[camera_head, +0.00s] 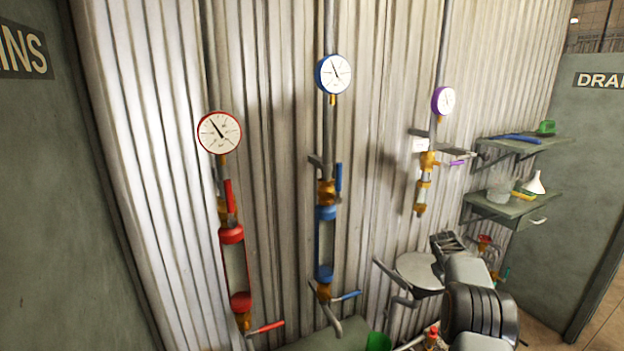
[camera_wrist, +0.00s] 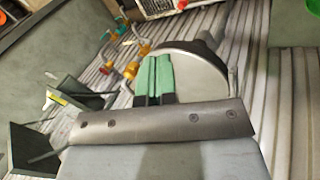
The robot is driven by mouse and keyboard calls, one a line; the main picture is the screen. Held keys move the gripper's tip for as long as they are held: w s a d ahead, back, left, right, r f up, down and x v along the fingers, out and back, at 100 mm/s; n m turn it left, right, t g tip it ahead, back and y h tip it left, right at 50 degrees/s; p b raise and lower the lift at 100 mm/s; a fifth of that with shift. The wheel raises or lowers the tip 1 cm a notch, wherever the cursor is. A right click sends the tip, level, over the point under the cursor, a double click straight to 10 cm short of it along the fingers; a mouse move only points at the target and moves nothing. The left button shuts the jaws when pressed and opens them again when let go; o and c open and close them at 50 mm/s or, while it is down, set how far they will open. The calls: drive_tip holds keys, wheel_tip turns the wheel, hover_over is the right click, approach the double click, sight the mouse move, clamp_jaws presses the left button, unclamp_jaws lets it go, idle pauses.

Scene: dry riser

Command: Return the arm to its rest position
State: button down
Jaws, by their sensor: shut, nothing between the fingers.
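My gripper (camera_wrist: 152,76) shows in the wrist view as two green fingers side by side, closed together with nothing between them. In the head view my arm comes up from the lower right, and its end is near a round grey disc (camera_head: 420,272) by the corrugated wall. The disc (camera_wrist: 205,85) also shows in the wrist view, just beyond the fingers; I cannot tell whether they touch it.
Pipes with a red gauge (camera_head: 219,132), a blue gauge (camera_head: 333,74) and a purple gauge (camera_head: 443,101) run down the wall. An upper shelf (camera_head: 545,145) and a lower shelf (camera_head: 510,207) hold small items at right. A green container (camera_head: 378,342) is at the bottom.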

drive_tip(key=s+a+r+m+y, duration=0.1)
drive_tip(key=s+a+r, duration=0.4)
drive_tip(key=s+a, duration=0.9)
drive_tip(key=s+a+r+m+t+y, duration=0.1)
drive_tip(key=s+a+r+y, duration=0.3)
drive_tip(key=s+a, duration=1)
drive_tip(key=s+r, duration=0.1)
drive_tip(key=s, duration=0.6)
drive_tip(key=shift+t, duration=0.3)
drive_tip(key=shift+r, duration=0.1)
